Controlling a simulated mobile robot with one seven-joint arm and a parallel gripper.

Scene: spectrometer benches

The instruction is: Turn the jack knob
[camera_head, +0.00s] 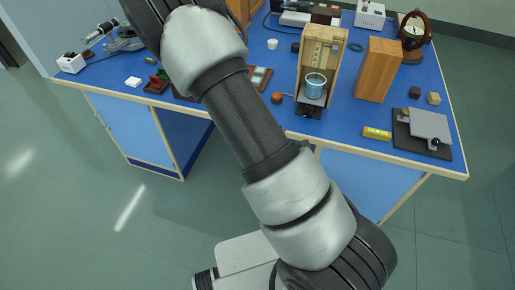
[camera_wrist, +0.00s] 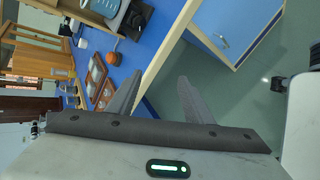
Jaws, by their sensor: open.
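A round orange-red knob (camera_head: 277,97) sits at the bench's front edge, left of a wooden stand. A thin rod seems to run from it toward the dark jack-like base (camera_head: 308,112) under a beaker of blue liquid (camera_head: 315,86). In the wrist view the knob (camera_wrist: 113,58) shows left of and beyond my fingers, near the dark base (camera_wrist: 135,20). My gripper (camera_wrist: 160,78) is open and empty, apart from the knob, with its fingers pointing toward the bench edge. The head view does not show my gripper.
The blue bench (camera_head: 350,125) holds a wooden block (camera_head: 378,70), a yellow level (camera_head: 377,133) and a grey plate device with a dark knob (camera_head: 428,124). Reddish trays (camera_wrist: 97,75) lie near the knob. Floor in front is clear.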

